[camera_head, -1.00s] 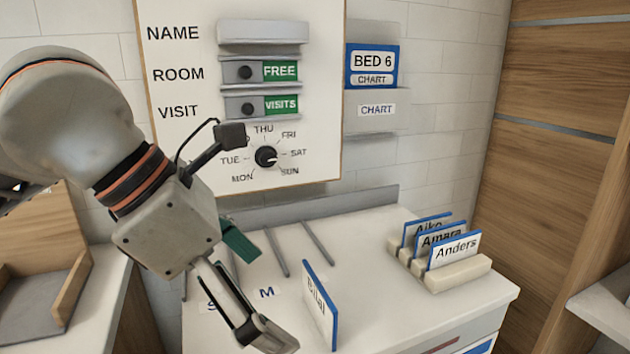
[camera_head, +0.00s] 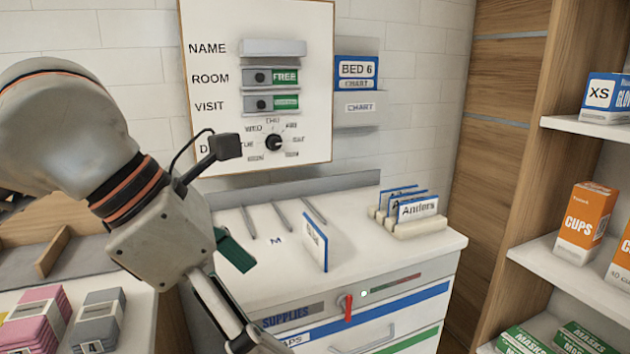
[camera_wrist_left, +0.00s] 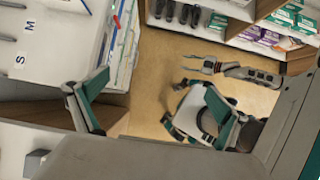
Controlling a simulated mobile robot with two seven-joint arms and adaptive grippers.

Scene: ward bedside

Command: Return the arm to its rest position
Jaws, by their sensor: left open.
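My left gripper (camera_head: 243,300) reaches in from the left over the front left of the drawer cabinet (camera_head: 440,242). Its fingers are apart with nothing between them; they also show apart in the left wrist view (camera_wrist_left: 155,98). My right gripper (camera_wrist_left: 193,68) shows small in the left wrist view, above the floor, with its fingers spread and empty. The Bilal card (camera_head: 314,244), white with a blue edge, stands upright on the cabinet top, to the right of my left gripper and apart from it.
A card holder (camera_head: 418,226) with several name cards stands at the cabinet's right. The wall board (camera_head: 225,150) is behind. A shelf (camera_head: 540,262) with boxes is at the right. Pink (camera_head: 35,318) and grey (camera_head: 98,318) packs lie at lower left. Floor beside the cabinet is free.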

